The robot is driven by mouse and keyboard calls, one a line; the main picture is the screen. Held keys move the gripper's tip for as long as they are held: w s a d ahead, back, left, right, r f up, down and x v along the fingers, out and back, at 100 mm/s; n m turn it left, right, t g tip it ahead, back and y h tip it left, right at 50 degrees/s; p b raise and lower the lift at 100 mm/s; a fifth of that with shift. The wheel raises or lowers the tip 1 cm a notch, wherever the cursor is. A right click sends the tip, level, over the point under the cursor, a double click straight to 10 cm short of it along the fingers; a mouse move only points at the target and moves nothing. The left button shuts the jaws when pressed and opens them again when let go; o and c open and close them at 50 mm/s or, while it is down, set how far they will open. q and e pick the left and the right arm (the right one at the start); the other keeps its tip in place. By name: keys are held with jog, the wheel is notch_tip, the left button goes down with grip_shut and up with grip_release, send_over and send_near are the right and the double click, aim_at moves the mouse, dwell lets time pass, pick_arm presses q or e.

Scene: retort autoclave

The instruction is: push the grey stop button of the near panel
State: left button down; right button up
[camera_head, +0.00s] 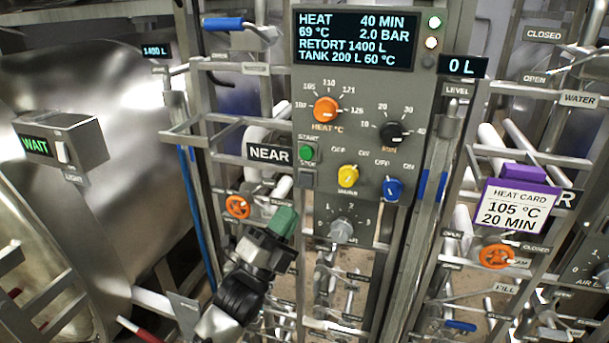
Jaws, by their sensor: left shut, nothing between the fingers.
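The near panel (360,95) is a tall grey panel with a black screen, beside a NEAR label (269,154). My left gripper (284,221), with green fingertips, is shut and empty. In the picture it is below and slightly left of the stop button, apart from it. Its depth gap to the panel is hard to tell. My right gripper is not in view.
The panel also bears an orange heat knob (326,110), a black knob (393,132), a yellow knob (348,176), a blue knob (393,189) and a grey selector (342,231). An orange valve wheel (238,207) and pipes crowd the left. A purple-edged heat card (518,208) hangs right.

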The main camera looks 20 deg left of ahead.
aim_at(306, 179)
pick_arm(q)
jog(key=w+b, duration=0.3)
jog(key=w, duration=0.5)
jog(key=shift+w+d+b, duration=0.2)
jog(key=shift+w+b, duration=0.2)
jog(key=shift+w, duration=0.1)
dwell(1.9)
jog(key=shift+w+b, duration=0.3)
